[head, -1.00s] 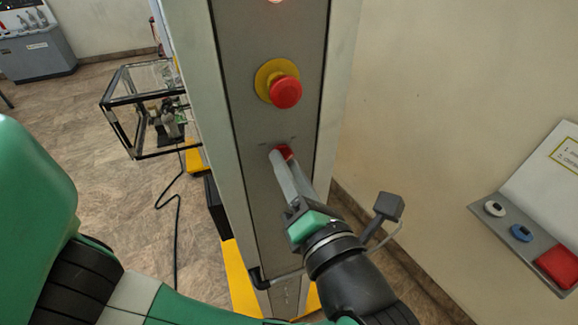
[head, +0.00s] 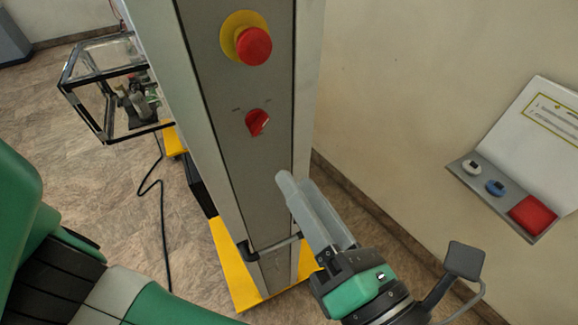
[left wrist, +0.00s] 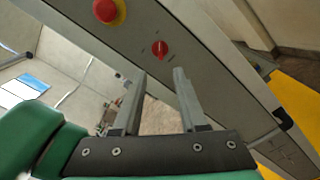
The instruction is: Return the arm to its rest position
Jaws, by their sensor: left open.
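My left gripper (head: 318,210) is in the lower middle of the head view, in front of the grey control column (head: 225,170). Its two fingers are apart with nothing between them. In the left wrist view the open fingers (left wrist: 158,98) also show empty. A red rotary switch (head: 257,122) on the column face is above and left of the fingertips, clear of them. It also shows in the left wrist view (left wrist: 159,48), just beyond the fingertips. My right gripper is not in view.
A red emergency stop button (head: 253,46) on a yellow base sits above the switch. A glass case (head: 110,90) stands at left. A bent handle (head: 270,248) juts from the column's lower part. At right is a wall panel (head: 515,185) with several buttons.

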